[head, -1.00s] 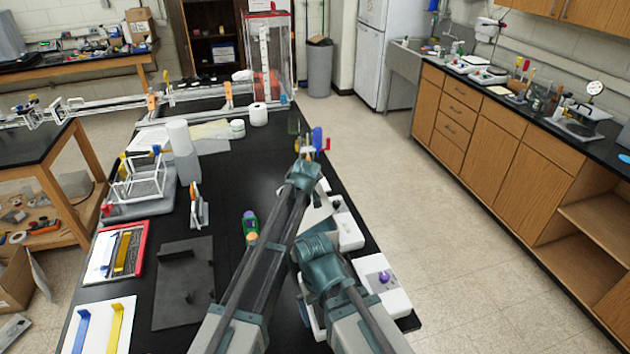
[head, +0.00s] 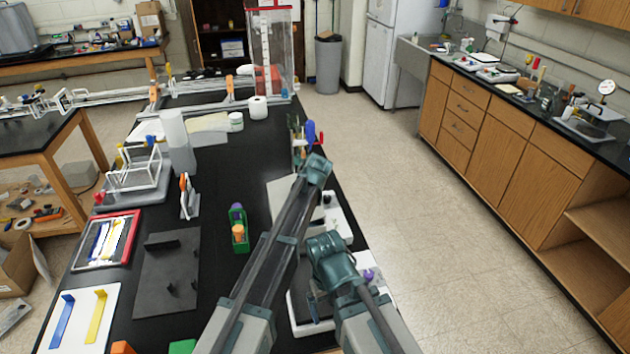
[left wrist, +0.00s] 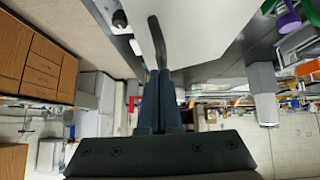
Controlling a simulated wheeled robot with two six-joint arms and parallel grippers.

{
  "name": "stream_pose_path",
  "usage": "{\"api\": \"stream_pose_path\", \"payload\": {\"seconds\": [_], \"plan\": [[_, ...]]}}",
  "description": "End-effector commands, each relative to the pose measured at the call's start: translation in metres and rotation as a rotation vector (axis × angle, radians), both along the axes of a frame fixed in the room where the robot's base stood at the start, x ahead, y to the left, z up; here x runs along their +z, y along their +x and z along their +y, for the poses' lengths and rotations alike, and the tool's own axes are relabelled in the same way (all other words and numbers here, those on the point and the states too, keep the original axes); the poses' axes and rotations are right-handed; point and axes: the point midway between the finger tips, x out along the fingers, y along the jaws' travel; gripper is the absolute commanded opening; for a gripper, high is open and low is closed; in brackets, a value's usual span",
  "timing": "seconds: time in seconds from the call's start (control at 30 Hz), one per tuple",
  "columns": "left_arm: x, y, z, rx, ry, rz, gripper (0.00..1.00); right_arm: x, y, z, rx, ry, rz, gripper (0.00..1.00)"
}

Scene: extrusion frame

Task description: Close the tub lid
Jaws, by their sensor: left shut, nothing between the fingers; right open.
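A pale flat panel (head: 284,190) shows beside my left forearm in the head view. A large white surface (left wrist: 205,28) is close beyond my left fingers in the left wrist view. I cannot tell for certain whether either is the tub lid. My left gripper (left wrist: 160,80) is shut and empty, and a thin dark curved strip (left wrist: 157,40) shows just past its tips. In the head view the left fingers are hidden by the wrist. My right gripper (head: 318,304) is open and points down over a white-edged dark item (head: 300,318) at the table's right side.
A dark plate (head: 165,275), a red-framed tray (head: 105,262) and a white frame (head: 135,168) are farther left. A white box with a purple knob (head: 362,272) partly shows beside my right arm.

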Motion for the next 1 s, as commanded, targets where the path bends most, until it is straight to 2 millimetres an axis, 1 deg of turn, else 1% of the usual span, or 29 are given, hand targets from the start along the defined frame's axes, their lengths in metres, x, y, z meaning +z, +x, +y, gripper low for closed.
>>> {"api": "stream_pose_path", "payload": {"seconds": [0.03,0.17,0.6,0.8,1.0], "plan": [[-0.004,0.0,0.002,0.001,0.006,0.001,0.0,-0.004,0.0,0.0,0.001,0.0,0.0,1.0],[-0.009,0.001,0.001,0.0,0.014,0.003,0.0,-0.009,0.0,0.0,0.002,0.0,0.0,1.0],[-0.031,0.004,-0.013,-0.001,0.013,0.004,0.0,-0.031,0.0,0.0,0.006,-0.001,0.0,1.0],[-0.036,0.004,-0.016,0.0,0.014,0.004,0.0,-0.036,0.0,0.0,0.006,-0.001,0.0,1.0],[-0.037,0.004,-0.017,0.0,0.013,0.005,0.0,-0.037,0.0,0.0,0.006,-0.001,0.0,1.0]]}}
